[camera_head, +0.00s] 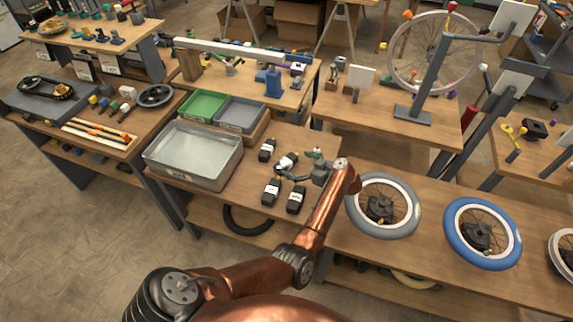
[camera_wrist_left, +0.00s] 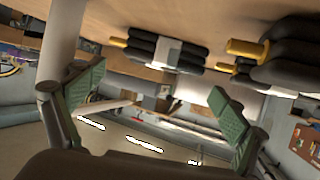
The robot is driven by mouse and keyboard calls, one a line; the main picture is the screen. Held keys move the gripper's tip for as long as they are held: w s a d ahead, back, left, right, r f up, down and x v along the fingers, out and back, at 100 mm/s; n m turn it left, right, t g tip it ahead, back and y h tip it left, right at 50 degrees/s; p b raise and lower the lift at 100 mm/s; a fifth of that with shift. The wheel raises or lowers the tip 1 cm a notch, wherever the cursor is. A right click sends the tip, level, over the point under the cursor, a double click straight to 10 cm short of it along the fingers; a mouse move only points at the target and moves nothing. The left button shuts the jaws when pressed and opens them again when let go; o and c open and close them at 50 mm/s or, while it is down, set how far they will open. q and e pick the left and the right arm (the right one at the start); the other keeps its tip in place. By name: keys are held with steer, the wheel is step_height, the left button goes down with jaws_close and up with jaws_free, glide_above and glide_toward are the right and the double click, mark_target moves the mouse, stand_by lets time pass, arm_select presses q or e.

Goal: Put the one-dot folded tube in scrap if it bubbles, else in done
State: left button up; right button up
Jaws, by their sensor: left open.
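Several folded black tubes with white bands lie on the middle bench: one at the back left (camera_head: 267,150), one beside my gripper (camera_head: 287,161), and two at the front (camera_head: 271,192) (camera_head: 296,200). Their dot marks are too small to read. My left gripper (camera_head: 300,165) is open and empty, low among the tubes at their right. In the left wrist view, its green pads (camera_wrist_left: 155,105) stand wide apart. One banded tube with a yellow end (camera_wrist_left: 168,52) and another dark tube (camera_wrist_left: 290,68) show beyond them. My right gripper is not in view.
A grey metal tub (camera_head: 195,183) stands left of the tubes. Behind it are a green bin (camera_head: 203,104) and a grey bin (camera_head: 240,114), both looking empty. A grey-tyred wheel (camera_head: 384,231) and a blue-tyred wheel (camera_head: 482,260) lie on the bench at right.

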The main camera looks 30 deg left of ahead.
mark_target(287, 162)
arm_select(q)
steer(key=b+x, duration=0.1)
steer(key=x, duration=0.3)
steer(key=shift+s+a+f, duration=0.1)
steer(key=shift+a+f, duration=0.2)
steer(key=shift+r, duration=0.1)
steer(key=shift+c, duration=0.6)
steer(key=c, duration=1)
